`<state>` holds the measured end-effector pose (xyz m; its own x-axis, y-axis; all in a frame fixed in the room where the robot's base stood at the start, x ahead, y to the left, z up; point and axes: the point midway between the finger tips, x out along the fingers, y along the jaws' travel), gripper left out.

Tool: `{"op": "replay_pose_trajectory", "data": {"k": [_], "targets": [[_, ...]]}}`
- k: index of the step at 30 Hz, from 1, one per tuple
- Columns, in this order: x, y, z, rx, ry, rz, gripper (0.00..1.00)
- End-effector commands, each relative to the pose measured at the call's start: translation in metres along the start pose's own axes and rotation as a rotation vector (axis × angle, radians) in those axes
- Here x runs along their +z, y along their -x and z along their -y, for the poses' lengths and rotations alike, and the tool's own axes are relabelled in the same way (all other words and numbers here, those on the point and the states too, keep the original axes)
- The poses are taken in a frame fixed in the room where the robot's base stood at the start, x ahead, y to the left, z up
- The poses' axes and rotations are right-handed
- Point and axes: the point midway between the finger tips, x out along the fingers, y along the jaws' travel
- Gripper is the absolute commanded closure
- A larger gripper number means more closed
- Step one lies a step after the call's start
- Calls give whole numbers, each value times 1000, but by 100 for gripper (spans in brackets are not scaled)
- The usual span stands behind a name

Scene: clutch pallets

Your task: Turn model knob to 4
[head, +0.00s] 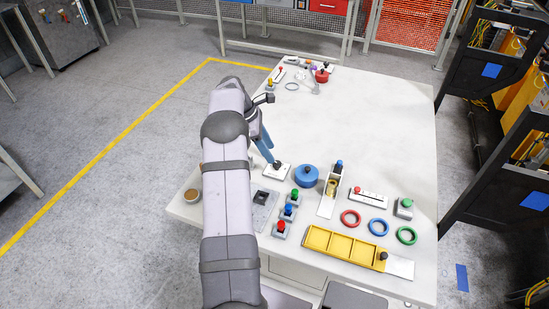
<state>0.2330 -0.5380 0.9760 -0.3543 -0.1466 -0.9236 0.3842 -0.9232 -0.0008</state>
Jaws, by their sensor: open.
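A small dark knob (277,164) stands on a white square plate (278,174) near the middle of the table's left part. It is most likely the model knob; its marks and numbers are too small to read. My gripper (268,153) has blue fingers that point down at this knob from the upper left. The fingertips are at or just above the knob, and I cannot tell whether they touch it. My gripper is open, and its fingers overlap in this view, so the gap between them does not show. My arm hides part of the table's left side.
A grey switch panel (262,207) and several push buttons (291,212) lie in front. A yellow tray (345,247) and coloured rings (378,227) lie front right. The table's middle (365,120) is clear.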

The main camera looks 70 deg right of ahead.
Motion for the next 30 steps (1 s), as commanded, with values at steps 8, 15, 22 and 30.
{"op": "replay_pose_trajectory", "data": {"k": [8,15,22,30], "targets": [[1,-35,2,-4,-1,0,56],[1,-53,0,0,-2,-1,56],[0,-57,0,1,-2,-1,56],[0,-56,0,0,-2,-1,97]]}}
